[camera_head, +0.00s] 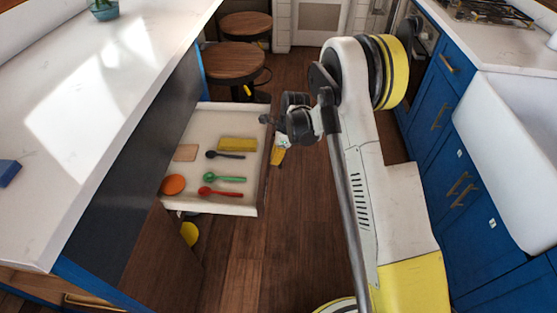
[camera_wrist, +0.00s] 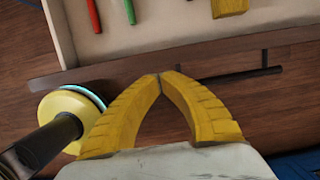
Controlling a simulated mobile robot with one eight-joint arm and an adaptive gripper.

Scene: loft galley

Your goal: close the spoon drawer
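The spoon drawer (camera_head: 240,203) is pulled out from under the left counter. Inside lie a black spoon (camera_head: 226,155), a green spoon (camera_head: 226,179) and a red spoon (camera_head: 220,192). My gripper (camera_head: 279,157) is low outside the drawer's front, partly hidden by my arm. In the wrist view my gripper (camera_wrist: 160,76) has its yellow fingertips together, with nothing seen between them. The tips appear over or against the dark drawer front (camera_wrist: 110,72), left of its black bar handle (camera_wrist: 235,78). I cannot tell whether they touch.
The drawer also holds a yellow block (camera_head: 238,144), an orange disc (camera_head: 173,185) and a tan block (camera_head: 186,152). Wooden stools (camera_head: 233,62) stand beyond it. Blue cabinets (camera_head: 436,115) line the right side. Wood floor (camera_head: 295,225) lies open between.

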